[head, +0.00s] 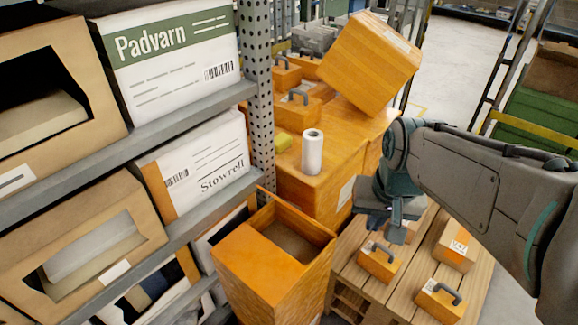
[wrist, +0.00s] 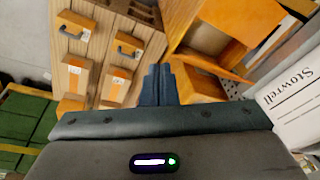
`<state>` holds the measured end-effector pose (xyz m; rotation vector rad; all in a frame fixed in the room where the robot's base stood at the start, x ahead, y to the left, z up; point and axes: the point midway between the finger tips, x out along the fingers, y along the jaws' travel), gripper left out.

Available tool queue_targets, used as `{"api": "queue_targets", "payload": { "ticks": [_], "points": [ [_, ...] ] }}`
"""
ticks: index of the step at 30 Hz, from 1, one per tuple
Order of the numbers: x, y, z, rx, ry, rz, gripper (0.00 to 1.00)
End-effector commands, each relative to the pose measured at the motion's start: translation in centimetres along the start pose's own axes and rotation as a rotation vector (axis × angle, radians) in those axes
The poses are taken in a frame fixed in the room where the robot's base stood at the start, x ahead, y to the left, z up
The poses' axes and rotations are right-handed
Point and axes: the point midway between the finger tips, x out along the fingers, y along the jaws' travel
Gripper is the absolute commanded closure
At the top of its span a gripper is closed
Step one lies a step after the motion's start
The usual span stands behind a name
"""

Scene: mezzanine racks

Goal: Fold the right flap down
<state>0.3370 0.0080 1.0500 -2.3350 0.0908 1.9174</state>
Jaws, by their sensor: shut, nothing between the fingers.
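An orange open-topped carton (head: 270,285) stands beside the rack in the head view. Its dark inside shows through part of the top. An orange panel covers the near left part of the top, and a thin flap (head: 300,213) rises along the far right edge, seen nearly edge-on. The carton also shows at the upper right of the wrist view (wrist: 243,22), with its opening and flaps partly in view. My gripper (head: 397,236) is right of the carton and apart from it, pointing down. In the wrist view its fingers (wrist: 158,72) are together and empty.
A wooden pallet-like table (head: 403,290) with several small orange handled boxes lies below my gripper. A metal rack with white Padvarn (head: 170,50) and Stowrell (head: 200,160) boxes stands left. A white roll (head: 312,152) stands on the orange stack behind the carton.

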Motion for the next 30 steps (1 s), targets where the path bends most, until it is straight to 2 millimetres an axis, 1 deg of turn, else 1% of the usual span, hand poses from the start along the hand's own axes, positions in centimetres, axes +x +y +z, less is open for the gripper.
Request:
{"api": "queue_targets", "payload": {
  "ticks": [1, 3, 8, 9, 11, 12, 15, 18, 22, 25, 30],
  "points": [
    [-0.2, -0.8, -1.9, 0.028, -0.027, -0.007, 1.0],
    [-0.2, -2.1, -4.2, 0.078, -0.061, -0.017, 1.0],
    [0.6, -4.9, -9.4, 0.196, -0.138, -0.025, 1.0],
    [0.9, -5.7, -10.7, 0.225, -0.157, -0.023, 1.0],
    [1.6, -6.7, -12.5, 0.271, -0.185, -0.019, 1.0],
    [2.1, -7.5, -13.7, 0.3, -0.203, -0.015, 1.0],
    [3.7, -9.2, -16.3, 0.373, -0.247, -0.001, 1.0],
    [5.4, -10.9, -18.4, 0.435, -0.284, 0.017, 1.0],
    [7.4, -12.6, -20.2, 0.495, -0.319, 0.039, 1.0],
    [8.3, -13.5, -21.0, 0.524, -0.333, 0.05, 1.0],
    [9.4, -14.1, -21.3, 0.543, -0.345, 0.058, 1.0]
  ]
}}
